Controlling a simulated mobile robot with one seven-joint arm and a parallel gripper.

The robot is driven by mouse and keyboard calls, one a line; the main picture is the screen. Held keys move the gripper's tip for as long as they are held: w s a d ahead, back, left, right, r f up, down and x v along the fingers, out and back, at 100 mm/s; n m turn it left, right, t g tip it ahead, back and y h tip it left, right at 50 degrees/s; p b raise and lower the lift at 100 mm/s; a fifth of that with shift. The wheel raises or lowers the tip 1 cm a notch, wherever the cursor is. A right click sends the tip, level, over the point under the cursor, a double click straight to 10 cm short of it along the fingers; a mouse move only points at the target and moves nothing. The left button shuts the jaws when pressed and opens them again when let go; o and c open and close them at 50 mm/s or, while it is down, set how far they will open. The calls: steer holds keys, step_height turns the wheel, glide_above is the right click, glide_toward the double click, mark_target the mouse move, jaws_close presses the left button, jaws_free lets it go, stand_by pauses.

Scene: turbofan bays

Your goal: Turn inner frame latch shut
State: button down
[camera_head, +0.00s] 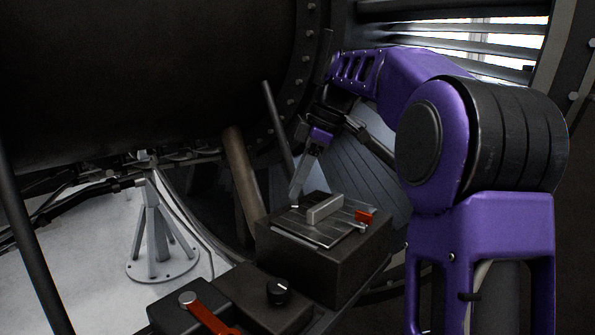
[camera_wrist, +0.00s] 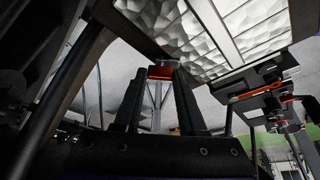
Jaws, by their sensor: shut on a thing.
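My gripper (camera_head: 296,200) reaches down from the upper middle to the far left edge of the plate on a dark box (camera_head: 313,268). In the wrist view its two dark fingers (camera_wrist: 160,78) stand either side of a small orange-red piece, which I take as the inner frame latch (camera_wrist: 160,72), and are shut on it. In the head view my fingertips hide that piece, so its turn angle cannot be told. A second red tab (camera_head: 365,216) sits at the plate's right side. The plate carries a raised grey bar handle (camera_head: 325,209).
A black knob (camera_head: 279,292) and a red lever (camera_head: 207,314) sit on boxes in front. A grey stand (camera_head: 158,240) is at left. The big dark engine casing (camera_head: 150,75) hangs overhead. A brown post (camera_head: 242,175) and a dark rod (camera_head: 278,130) rise beside my gripper.

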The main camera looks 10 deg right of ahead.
steer(key=n+g, duration=0.1)
steer(key=n, duration=0.3)
steer(key=shift+w+n+g, duration=0.15)
steer(key=shift+n+g, duration=0.25)
steer(key=shift+w+n+g+h, duration=0.15)
steer(key=shift+n+g, duration=0.3)
steer(key=shift+n, duration=0.8)
steer(key=shift+s+n+g+h, duration=0.1)
steer(key=shift+n+g+h, duration=0.25)
steer(key=shift+n, duration=0.9)
steer(key=shift+c, duration=2.4)
jaws_free()
steer(key=shift+a+r, duration=0.1)
steer(key=shift+r, duration=0.05)
